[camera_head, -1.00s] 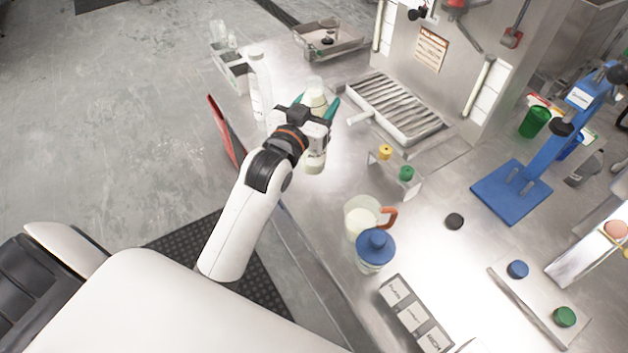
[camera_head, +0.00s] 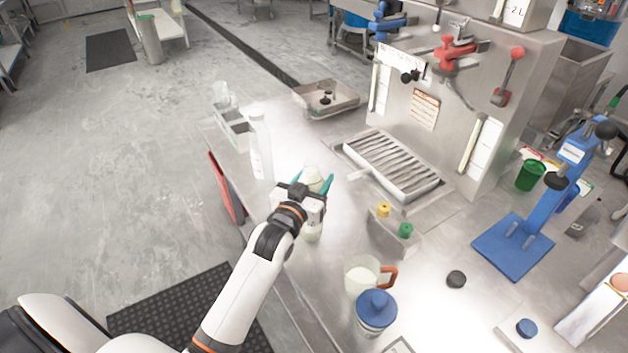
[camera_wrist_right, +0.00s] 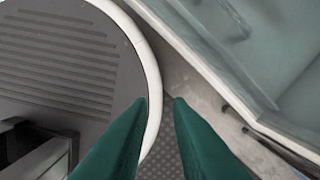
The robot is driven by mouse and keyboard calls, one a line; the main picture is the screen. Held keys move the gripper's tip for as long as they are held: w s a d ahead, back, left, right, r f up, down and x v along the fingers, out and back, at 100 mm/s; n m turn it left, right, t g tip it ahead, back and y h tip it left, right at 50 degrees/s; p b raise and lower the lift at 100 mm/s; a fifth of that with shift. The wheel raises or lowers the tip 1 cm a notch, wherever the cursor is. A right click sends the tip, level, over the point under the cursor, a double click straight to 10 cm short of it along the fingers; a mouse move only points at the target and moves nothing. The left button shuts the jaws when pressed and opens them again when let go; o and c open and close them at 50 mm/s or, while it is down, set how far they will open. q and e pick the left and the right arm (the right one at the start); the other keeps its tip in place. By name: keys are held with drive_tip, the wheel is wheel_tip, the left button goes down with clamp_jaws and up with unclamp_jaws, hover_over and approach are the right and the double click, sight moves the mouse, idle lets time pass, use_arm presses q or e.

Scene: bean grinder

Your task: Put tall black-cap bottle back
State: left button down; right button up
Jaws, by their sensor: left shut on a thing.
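My left gripper (camera_head: 313,183), with green fingers, is shut on a pale bottle (camera_head: 312,176) above or at the left part of the steel counter. The gripper body hides the bottle's middle; a pale piece also shows below it. No black cap can be made out on it. A tall white bottle (camera_head: 260,148) stands upright on the counter to the left of the gripper. My right gripper (camera_wrist_right: 160,102) shows in the right wrist view, green fingers apart with nothing between them, over the floor and my base.
A drip tray with a slatted grate (camera_head: 392,165) lies right of the gripper. A small stand with yellow and green knobs (camera_head: 393,232), a jug with an orange handle (camera_head: 362,276) and a blue-lidded container (camera_head: 376,312) stand nearer. A grey bin (camera_head: 235,130) is at the left edge.

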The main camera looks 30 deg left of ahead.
drive_tip(key=shift+a, duration=0.35)
use_arm(q)
drive_tip(key=c, duration=0.6)
unclamp_jaws()
drive_tip(key=shift+f, duration=0.2)
use_arm(e)
drive_tip(key=shift+s, duration=0.1)
use_arm(q)
drive_tip(key=shift+r, duration=0.1)
drive_tip(key=s, duration=0.4)
drive_tip(key=s+b, duration=0.1)
drive_tip(key=s, duration=0.3)
drive_tip(key=s+b, duration=0.1)
drive_tip(key=s, duration=0.3)
drive_tip(key=shift+d, duration=0.35)
use_arm(e)
drive_tip(key=shift+d+f, duration=0.25)
drive_tip(key=shift+f, duration=0.65)
